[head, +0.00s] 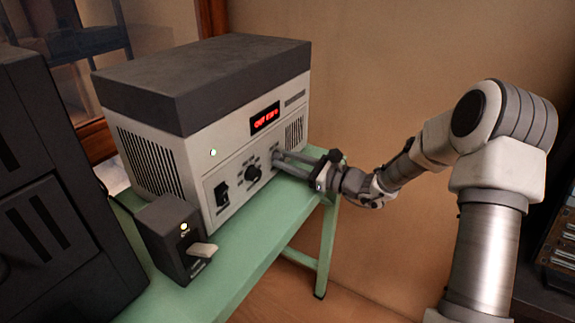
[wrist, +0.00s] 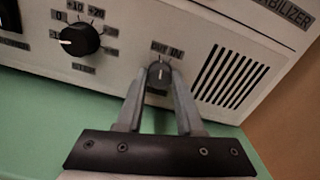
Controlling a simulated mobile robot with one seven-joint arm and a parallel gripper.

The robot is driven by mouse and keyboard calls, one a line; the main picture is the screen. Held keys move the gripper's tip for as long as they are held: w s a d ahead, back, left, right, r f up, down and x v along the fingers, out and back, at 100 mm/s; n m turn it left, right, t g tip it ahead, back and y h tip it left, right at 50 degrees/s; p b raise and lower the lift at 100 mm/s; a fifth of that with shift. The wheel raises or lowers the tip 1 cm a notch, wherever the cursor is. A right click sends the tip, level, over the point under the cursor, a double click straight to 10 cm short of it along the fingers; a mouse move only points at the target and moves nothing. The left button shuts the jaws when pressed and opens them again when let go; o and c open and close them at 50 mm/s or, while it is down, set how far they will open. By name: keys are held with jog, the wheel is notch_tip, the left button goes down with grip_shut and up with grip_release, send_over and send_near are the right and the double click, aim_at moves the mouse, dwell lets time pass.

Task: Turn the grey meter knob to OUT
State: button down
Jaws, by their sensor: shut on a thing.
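The grey meter knob (wrist: 159,76) is a small round knob low on the front panel of a grey box, the stabilizer (head: 200,160). Labels that appear to read OUT and IN sit just above it, OUT on the left. A pale mark shows on the knob, but I cannot tell firmly which label it points at. My gripper (wrist: 160,80) has one finger on each side of the knob and is shut on it. In the head view my gripper (head: 277,159) reaches the panel from the right, and its fingers hide the knob.
A larger black dial (wrist: 80,39) sits left of the knob, with a black rocker switch (head: 222,193) beyond it. A lit red display (head: 265,118) is above. A small dark box with a pale lever (head: 203,250) stands front left on the green table (head: 245,262).

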jog(key=shift+f+n+b, duration=0.1)
jog(key=shift+n+b, duration=0.2)
jog(key=shift+n, duration=0.3)
jog(key=c, duration=0.5)
grip_release()
jog(key=shift+c, duration=0.2)
jog(key=p+v, duration=0.3)
jog(key=v, duration=1.4)
jog(key=shift+d, duration=0.25)
jog(key=shift+s, duration=0.1)
